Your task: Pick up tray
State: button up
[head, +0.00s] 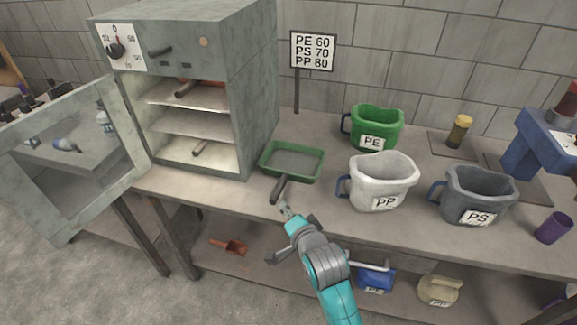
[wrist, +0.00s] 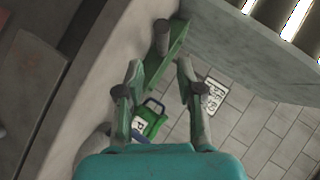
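The tray (head: 291,163) is a shallow green rectangular pan with a grey bottom, lying on the bench right of the oven. Its dark grey handle (head: 279,190) points toward the bench's front edge. My gripper (head: 286,210) is just in front of the handle's end. In the wrist view my gripper (wrist: 158,70) is open, its two fingers spread with nothing held between them. The handle (wrist: 161,38) appears end-on beyond the fingertips, with the green tray (wrist: 176,48) behind it. I cannot tell the exact gap.
The oven (head: 205,90) stands left with its door (head: 75,160) open and racks inside. Green PE (head: 375,125), white PP (head: 382,170) and grey PS (head: 478,195) jugs stand right of the tray. A sign (head: 313,50) stands behind. A lower shelf holds scoops.

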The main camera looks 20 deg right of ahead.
aim_at(278, 196)
jog(key=x, duration=1)
jog(key=shift+d+r, duration=0.1)
jog(key=shift+r, duration=0.05)
grip_shut()
